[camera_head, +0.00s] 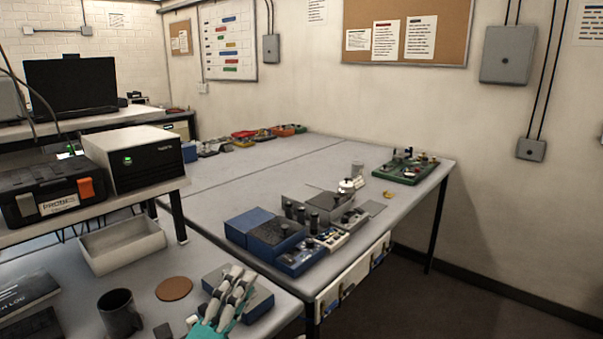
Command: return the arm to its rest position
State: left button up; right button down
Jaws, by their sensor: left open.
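My left gripper (241,274) is in the lower middle of the head view. It has pale grey fingers and teal parts, and its fingers point up and away from me. It is open, with nothing visible between the fingers. It is in front of a dark blue-grey box (258,303) on the near table and hides part of it; I cannot tell whether they touch. The rest of my left arm is cut off by the bottom edge. My right gripper is not in view.
A black mug (120,314), a brown coaster (174,288) and an open pale tray (122,246) stand left of the gripper. Blue boxes (268,236) and small devices crowd the long table's near edge. A shelf (178,187) holds cases at left. The long table's middle is clear.

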pick_arm(q)
jog(key=s+a+f+n+g+y, duration=0.3)
jog(key=a+f+n+y, duration=0.2)
jog(key=f+n, duration=0.3)
jog(key=s+a+f+n+g+y, duration=0.3)
jog(key=a+f+n+y, duration=0.1)
jog(key=f+n, duration=0.4)
jog(key=s+a+f+n+g, duration=0.1)
jog(key=s+f+n+g, duration=0.2)
jog(key=s+f+g, duration=0.5)
jog(key=s+f+n+g, duration=0.25)
jog(key=s+f, duration=0.35)
jog(key=s, duration=0.7)
notch_tip(320, 180, down, 25)
jog(key=s+g, duration=0.1)
jog(key=s+a+f+g, duration=0.1)
jog(key=s+a+f, duration=0.2)
jog(key=s+f, duration=1.4)
jog(key=shift+a+f+n+g, duration=0.1)
jog(key=shift+n+g, duration=0.15)
